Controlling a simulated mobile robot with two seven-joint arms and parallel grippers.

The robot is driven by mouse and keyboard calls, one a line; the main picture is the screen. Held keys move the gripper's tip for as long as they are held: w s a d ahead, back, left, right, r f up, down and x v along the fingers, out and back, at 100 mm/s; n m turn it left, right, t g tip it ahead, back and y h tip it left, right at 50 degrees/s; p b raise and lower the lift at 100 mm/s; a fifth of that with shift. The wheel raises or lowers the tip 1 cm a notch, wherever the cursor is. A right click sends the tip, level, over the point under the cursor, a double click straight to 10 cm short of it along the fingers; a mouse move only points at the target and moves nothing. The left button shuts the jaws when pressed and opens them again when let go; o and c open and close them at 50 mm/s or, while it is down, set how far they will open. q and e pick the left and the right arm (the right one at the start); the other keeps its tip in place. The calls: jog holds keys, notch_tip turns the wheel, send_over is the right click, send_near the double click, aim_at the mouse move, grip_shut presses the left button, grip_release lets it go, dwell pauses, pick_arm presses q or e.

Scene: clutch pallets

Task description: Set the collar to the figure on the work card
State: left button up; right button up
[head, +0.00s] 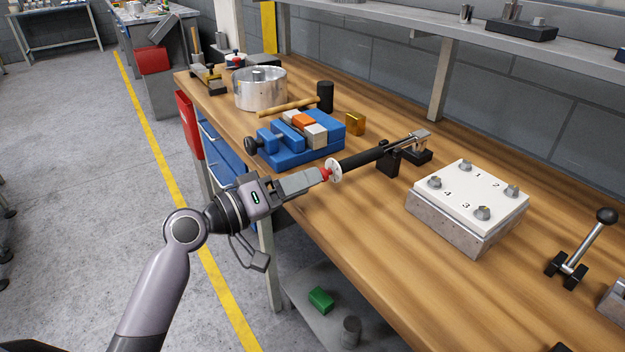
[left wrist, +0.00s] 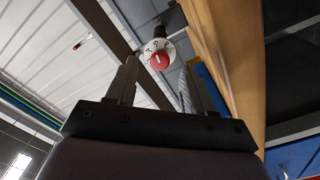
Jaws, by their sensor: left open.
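A black-handled wrench (head: 362,158) rests in a black stand (head: 388,164) on the bench, its metal head at the far right end. At its near left end are a white marked disc (head: 334,172) and a red collar (head: 326,174). My left gripper (head: 318,176) is open at the red collar, fingers pointing along the handle. In the left wrist view the red collar (left wrist: 159,61) with a white mark shows between and beyond the fingertips (left wrist: 158,75), in front of the white disc (left wrist: 158,46). The disc's characters are too small to read surely. I see no work card. My right gripper is not in view.
A grey block with a white plate (head: 468,193), numbered 1 to 4 with bolts, stands to the right. A blue vise (head: 300,140), a mallet (head: 325,97), a brass block (head: 355,123) and a metal drum (head: 259,90) stand behind. A lever (head: 585,245) stands at far right.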

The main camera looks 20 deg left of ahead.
pick_arm(q)
jog(key=v, duration=0.4)
dwell(0.4)
jog(key=s+a+f+g+y+p, duration=0.1)
jog(key=s+f+y+p, duration=0.3)
jog(key=f, duration=0.9)
jog(key=s+f+m+g+y+p, duration=0.2)
jog(key=s+f+m+y, duration=0.2)
jog(key=s+f, duration=0.7)
jog(key=s, duration=0.3)
jog(key=shift+s+d+f+m+g+y, duration=0.35)
jog(key=shift+d+m+g+y, duration=0.05)
